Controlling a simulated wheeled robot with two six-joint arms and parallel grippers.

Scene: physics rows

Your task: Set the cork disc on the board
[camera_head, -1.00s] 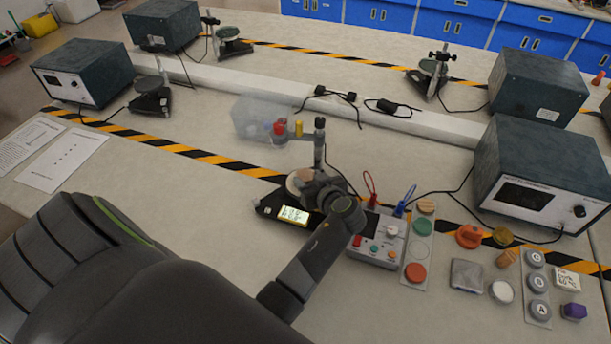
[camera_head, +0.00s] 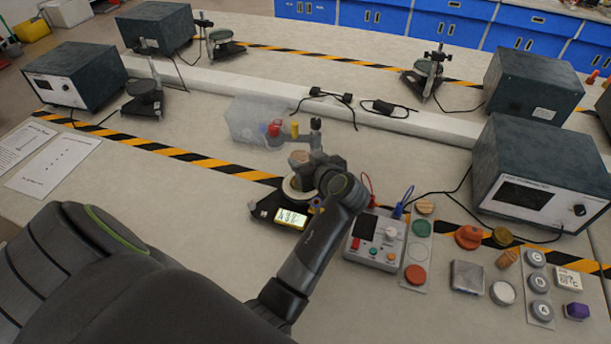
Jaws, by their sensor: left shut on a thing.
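My left gripper (camera_head: 311,165) is shut on a brown cork disc (camera_head: 298,158) and holds it above the round pale pan of a small black scale (camera_head: 292,214) with a lit display. The gripper's fingers are small and partly hidden by my own wrist. A narrow grey board (camera_head: 404,277) lies to the right, with a cork-coloured disc (camera_head: 424,207), a green disc (camera_head: 420,229) and a red disc (camera_head: 415,274) in a row. An empty pale round spot (camera_head: 417,251) shows between the green and red discs. My right gripper is not in view.
A control box (camera_head: 372,243) with red and blue plugs stands between the scale and the board. A clear bin (camera_head: 245,122) is behind the scale. Right of the board lie an orange knob (camera_head: 468,237), a cork stopper (camera_head: 507,259) and a lettered strip (camera_head: 538,285).

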